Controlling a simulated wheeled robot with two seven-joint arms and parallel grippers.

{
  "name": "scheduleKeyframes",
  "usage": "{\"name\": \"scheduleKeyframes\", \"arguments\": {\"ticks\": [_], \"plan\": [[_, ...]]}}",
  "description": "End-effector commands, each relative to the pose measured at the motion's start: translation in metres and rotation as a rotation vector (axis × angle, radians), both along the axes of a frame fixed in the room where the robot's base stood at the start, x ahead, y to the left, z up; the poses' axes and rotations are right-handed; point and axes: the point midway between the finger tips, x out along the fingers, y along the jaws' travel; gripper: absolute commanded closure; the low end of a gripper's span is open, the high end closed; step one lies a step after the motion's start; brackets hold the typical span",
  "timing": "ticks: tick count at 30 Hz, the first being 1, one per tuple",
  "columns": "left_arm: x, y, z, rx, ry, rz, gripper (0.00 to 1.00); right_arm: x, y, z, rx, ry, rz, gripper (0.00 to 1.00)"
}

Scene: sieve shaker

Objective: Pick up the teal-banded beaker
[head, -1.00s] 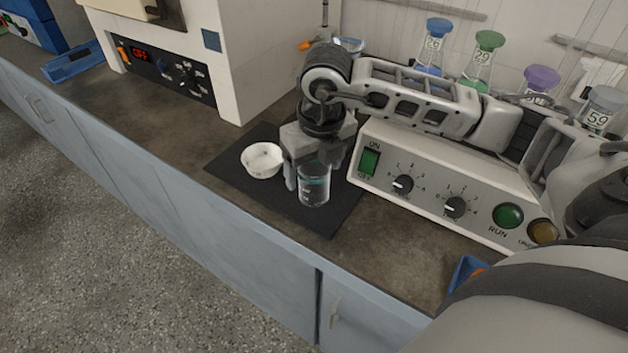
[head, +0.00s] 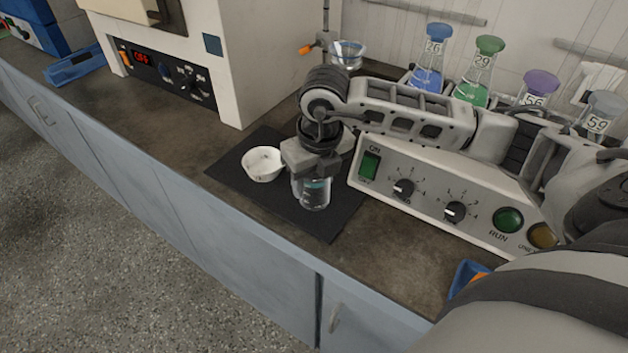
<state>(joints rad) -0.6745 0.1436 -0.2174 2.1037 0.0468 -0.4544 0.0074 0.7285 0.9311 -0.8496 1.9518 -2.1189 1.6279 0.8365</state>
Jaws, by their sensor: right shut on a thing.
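The teal-banded beaker (head: 315,195) is a small clear glass vessel with a teal band. It stands upright over the black mat (head: 325,221); I cannot tell whether its base touches the mat. My right gripper (head: 308,188) points down from above and is shut on the beaker. The gripper body hides the beaker's upper part. My left gripper is not in view.
A white bowl (head: 263,165) sits on the mat just left of the beaker. The shaker's control panel (head: 440,200) stands close on the right. Several stoppered flasks (head: 476,75) are behind my right arm. The counter's front edge is near.

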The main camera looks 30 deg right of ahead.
Motion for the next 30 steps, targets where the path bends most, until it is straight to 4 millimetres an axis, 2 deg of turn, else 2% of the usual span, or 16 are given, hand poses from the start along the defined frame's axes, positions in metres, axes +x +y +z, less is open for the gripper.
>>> {"name": "scheduleKeyframes", "arguments": {"ticks": [5, 8, 16, 21, 24, 30], "plan": [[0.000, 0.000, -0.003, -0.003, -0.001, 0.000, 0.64, 0.001, 0.000, 0.015, 0.000, -0.005, 0.001, 0.74], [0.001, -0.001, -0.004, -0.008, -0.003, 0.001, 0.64, 0.001, 0.001, 0.032, 0.001, -0.007, 0.000, 0.74], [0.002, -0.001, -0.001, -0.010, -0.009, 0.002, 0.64, -0.030, 0.044, 0.093, 0.002, -0.011, 0.009, 0.74], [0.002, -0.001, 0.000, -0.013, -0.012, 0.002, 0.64, -0.056, 0.078, 0.110, 0.001, -0.007, 0.010, 0.74], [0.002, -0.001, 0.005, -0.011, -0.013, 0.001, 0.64, -0.067, 0.092, 0.120, -0.002, -0.007, 0.007, 0.74], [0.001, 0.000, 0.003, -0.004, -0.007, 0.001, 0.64, -0.080, 0.109, 0.127, -0.001, -0.003, 0.003, 0.74]]}}
